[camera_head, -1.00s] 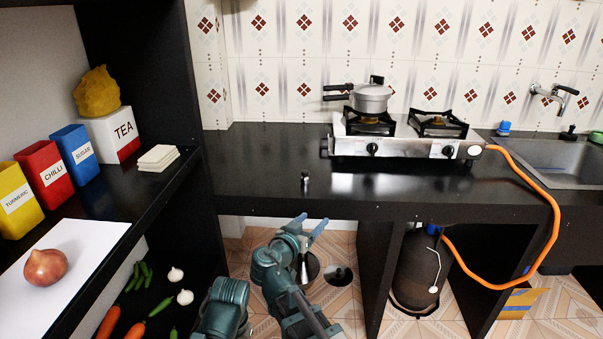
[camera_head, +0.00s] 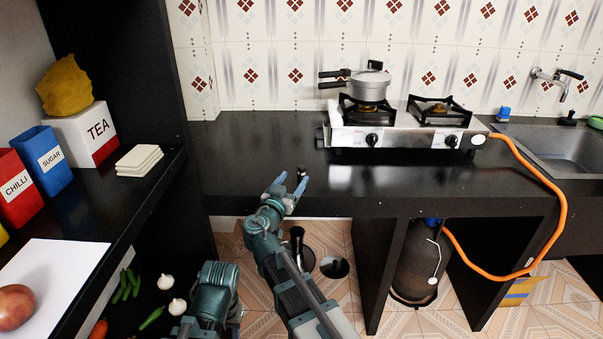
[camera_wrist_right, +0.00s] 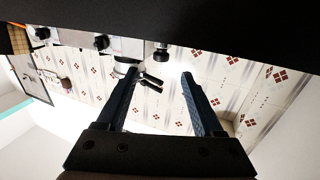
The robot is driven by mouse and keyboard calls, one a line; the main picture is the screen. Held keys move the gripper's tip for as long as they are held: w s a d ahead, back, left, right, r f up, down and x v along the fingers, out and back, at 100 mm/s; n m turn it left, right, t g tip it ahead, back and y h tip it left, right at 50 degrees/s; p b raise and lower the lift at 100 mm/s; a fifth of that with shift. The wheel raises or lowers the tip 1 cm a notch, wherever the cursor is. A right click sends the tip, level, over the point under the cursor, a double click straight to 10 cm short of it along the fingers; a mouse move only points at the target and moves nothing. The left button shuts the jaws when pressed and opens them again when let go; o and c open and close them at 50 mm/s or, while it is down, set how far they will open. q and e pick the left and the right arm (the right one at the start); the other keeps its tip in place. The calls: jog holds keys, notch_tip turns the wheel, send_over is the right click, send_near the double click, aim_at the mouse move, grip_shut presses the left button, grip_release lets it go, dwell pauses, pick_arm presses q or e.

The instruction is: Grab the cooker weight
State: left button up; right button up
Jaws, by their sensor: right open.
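The cooker weight (camera_head: 301,171) is a small dark and silver piece standing upright on the black counter near its front edge. It also shows in the right wrist view (camera_wrist_right: 161,52), upside down, beyond the fingertips and between their lines. My right gripper (camera_head: 290,182) is open with blue fingers and sits at the counter's front edge, close to the weight. In the right wrist view the gap between the fingers (camera_wrist_right: 146,76) is empty. The fingers partly overlap the weight's surroundings in the head view, so contact is hard to tell. My left gripper is not visible.
A pressure cooker (camera_head: 369,84) sits on the left burner of the stove (camera_head: 405,136), behind and right. An orange hose (camera_head: 562,210) runs to a gas cylinder (camera_head: 418,262) below the counter. A shelf (camera_head: 150,185) stands at left. The counter around the weight is clear.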

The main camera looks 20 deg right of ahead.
aim_at(300, 169)
jog(key=shift+x, duration=1.6)
jog(key=shift+w, duration=0.1)
jog(key=x, duration=0.5)
jog(key=shift+f, duration=0.1)
jog(key=shift+c, duration=0.3)
grip_shut()
